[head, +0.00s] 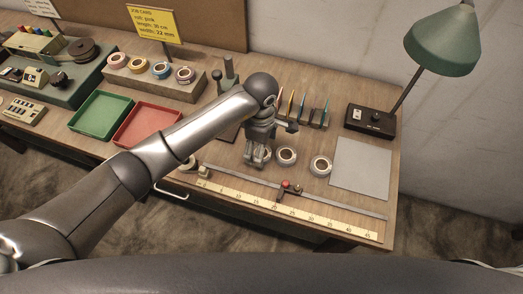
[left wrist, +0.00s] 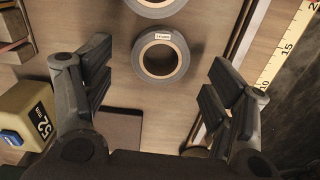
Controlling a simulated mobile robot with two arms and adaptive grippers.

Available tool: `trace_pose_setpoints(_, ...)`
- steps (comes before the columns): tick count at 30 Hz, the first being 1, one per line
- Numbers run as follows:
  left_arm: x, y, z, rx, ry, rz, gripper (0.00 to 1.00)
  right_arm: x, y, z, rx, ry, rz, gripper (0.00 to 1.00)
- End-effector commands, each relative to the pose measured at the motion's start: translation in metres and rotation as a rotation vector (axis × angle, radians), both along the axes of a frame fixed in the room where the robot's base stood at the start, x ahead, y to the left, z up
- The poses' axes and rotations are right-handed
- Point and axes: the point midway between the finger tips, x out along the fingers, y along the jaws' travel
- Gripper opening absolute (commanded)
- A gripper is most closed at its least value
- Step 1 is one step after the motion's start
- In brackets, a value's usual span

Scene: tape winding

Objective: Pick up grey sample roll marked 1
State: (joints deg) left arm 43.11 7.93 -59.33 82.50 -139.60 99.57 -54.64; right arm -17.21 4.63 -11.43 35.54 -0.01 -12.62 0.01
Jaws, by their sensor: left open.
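Grey tape rolls lie flat on the wooden bench. In the head view one roll (head: 286,156) lies just right of my left gripper (head: 257,160), and another roll (head: 320,165) lies further right. In the left wrist view a grey roll (left wrist: 160,55) with a small white label sits ahead of and between the fingers of my left gripper (left wrist: 158,75); the label is too small to read surely. A second roll (left wrist: 155,4) is cut off at the top edge. My left gripper is open, points down, and holds nothing. My right gripper is out of view.
A yellow ruler (head: 285,207) and a metal strip run along the bench front with a small red-topped slider (head: 290,187). A grey sheet (head: 361,168), a lamp (head: 443,40) and upright coloured dividers (head: 302,108) stand around. Green (head: 101,115) and red trays (head: 148,124) lie left.

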Motion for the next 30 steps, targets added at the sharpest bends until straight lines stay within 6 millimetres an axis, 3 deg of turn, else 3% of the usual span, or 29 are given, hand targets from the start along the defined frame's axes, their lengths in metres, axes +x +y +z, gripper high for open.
trace_pose_setpoints(1, -0.002, 0.000, -0.004, 0.000, 0.005, 0.002, 0.78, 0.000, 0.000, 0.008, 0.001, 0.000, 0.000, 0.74)
trace_pose_setpoints(6, 0.000, 0.000, -0.023, -0.001, 0.001, 0.001, 0.78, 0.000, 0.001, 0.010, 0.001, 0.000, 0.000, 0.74)
trace_pose_setpoints(14, 0.000, 0.000, -0.026, -0.001, -0.002, 0.000, 0.77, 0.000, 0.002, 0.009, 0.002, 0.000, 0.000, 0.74)
trace_pose_setpoints(23, 0.000, 0.000, -0.026, 0.000, -0.001, 0.000, 0.38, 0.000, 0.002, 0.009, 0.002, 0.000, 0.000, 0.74)
trace_pose_setpoints(30, 0.000, 0.000, -0.026, 0.000, -0.001, 0.000, 0.38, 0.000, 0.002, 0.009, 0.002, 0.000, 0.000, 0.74)
